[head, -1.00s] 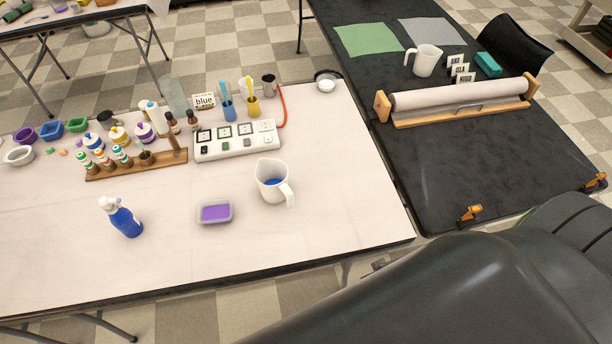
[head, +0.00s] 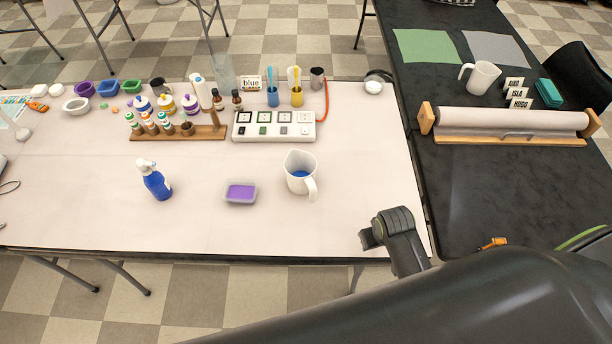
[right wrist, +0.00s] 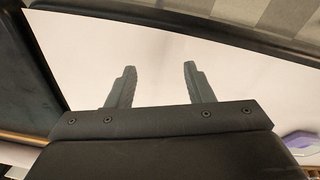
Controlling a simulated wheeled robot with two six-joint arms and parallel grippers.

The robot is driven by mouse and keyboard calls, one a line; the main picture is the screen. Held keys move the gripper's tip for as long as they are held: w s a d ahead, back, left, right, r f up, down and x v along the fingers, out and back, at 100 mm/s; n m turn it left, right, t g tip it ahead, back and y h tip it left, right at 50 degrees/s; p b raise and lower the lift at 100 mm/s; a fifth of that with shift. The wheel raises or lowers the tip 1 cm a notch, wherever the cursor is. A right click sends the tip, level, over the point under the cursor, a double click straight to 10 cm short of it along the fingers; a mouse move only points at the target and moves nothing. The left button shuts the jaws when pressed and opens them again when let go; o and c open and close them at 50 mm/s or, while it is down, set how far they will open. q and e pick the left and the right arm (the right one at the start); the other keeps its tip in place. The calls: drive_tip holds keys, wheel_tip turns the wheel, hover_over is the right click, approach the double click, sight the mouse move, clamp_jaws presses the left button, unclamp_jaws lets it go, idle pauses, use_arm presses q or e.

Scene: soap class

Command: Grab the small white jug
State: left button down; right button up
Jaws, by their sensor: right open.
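A white jug (head: 301,176) with blue liquid in it stands upright on the white table, its handle toward the front right. A second white jug (head: 480,78) stands on the black table at the upper right, handle to the left. My right gripper (right wrist: 158,72) is open with nothing between its fingers in the right wrist view. In the head view my right wrist is over the front right edge of the white table, to the right of and nearer than the jug with blue liquid, apart from it. My left gripper is not in view.
A purple-filled tray (head: 241,194) sits just left of the near jug, and a blue spray bottle (head: 154,180) further left. A white hot plate (head: 273,126) is behind. A paper roll (head: 512,119) lies on the black table.

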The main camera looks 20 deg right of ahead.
drive_tip(key=w+a+r+n+g, duration=0.1)
drive_tip(key=w+a+r, duration=0.25)
drive_tip(key=w, duration=0.25)
drive_tip(key=w+a+r, duration=0.3)
drive_tip(key=w+r, duration=0.2)
drive_tip(key=w, duration=0.1)
wheel_tip(320, 180, up, 6)
drive_tip(key=n+g+y+b, duration=0.1)
hover_over(313, 200)
wheel_tip(313, 200, down, 8)
drive_tip(key=shift+d+f+p, duration=0.1)
drive_tip(key=shift+d+p, duration=0.05)
drive_tip(key=shift+p, duration=0.4)
drive_tip(key=shift+w+f+p, duration=0.15)
drive_tip(key=shift+f+p, duration=0.2)
drive_tip(key=shift+f, duration=2.65)
clamp_jaws()
